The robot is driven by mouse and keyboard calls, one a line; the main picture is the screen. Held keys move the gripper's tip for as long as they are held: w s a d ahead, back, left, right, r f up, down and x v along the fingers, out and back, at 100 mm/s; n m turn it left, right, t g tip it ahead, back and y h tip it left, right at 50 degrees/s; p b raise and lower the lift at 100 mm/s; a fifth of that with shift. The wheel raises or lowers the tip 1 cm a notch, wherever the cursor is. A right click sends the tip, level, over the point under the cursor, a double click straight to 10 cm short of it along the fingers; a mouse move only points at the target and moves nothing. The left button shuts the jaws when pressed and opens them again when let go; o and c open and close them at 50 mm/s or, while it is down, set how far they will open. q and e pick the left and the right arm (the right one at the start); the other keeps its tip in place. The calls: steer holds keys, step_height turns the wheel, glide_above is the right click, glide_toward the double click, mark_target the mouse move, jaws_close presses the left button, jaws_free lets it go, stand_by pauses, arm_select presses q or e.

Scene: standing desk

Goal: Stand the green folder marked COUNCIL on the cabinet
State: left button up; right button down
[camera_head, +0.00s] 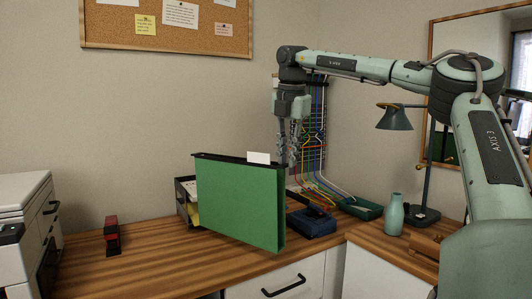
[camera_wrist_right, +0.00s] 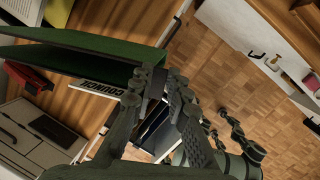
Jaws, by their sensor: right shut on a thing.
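The green folder (camera_head: 238,208) hangs upright in the middle of the head view, with a dark top rail and a white tab. In the wrist view the folder (camera_wrist_right: 75,62) has a tab reading COUNCIL (camera_wrist_right: 101,87). My right gripper (camera_head: 289,163) is shut on the top rail near its right end; its fingers (camera_wrist_right: 163,92) show in the wrist view. I cannot tell whether the folder's bottom touches the desk. White drawer fronts (camera_head: 290,278) show below; I cannot tell which unit is the cabinet. My left gripper (camera_wrist_right: 235,128) seems to show low in the wrist view, its jaws unclear.
A dark file holder (camera_head: 184,200) stands behind the folder. A blue box (camera_head: 314,223), green tray (camera_head: 361,208), bottle (camera_head: 394,214) and lamp (camera_head: 396,118) are to the right. A red-black stapler (camera_head: 112,236) and white machine (camera_head: 22,215) are left, with bare desk (camera_head: 155,247) between.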

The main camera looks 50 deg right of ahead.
steer(key=shift+w, duration=0.3)
steer(key=shift+w+f, duration=0.1)
steer(key=shift+f, duration=0.05)
steer(key=shift+s+f, duration=0.25)
steer(key=shift+f, duration=0.4)
steer(key=shift+s+a+x, duration=0.15)
steer(key=shift+x, duration=0.65)
steer(key=shift+s+a+x, duration=0.1)
steer(key=shift+s+x, duration=0.05)
steer(key=shift+x, duration=0.65)
steer(key=shift+s+a+x, duration=0.1)
steer(key=shift+a+x, duration=0.05)
steer(key=shift+x, duration=0.7)
steer(key=shift+f, duration=0.3)
steer(key=c, duration=1.4)
jaws_free()
steer(key=v, duration=1.2)
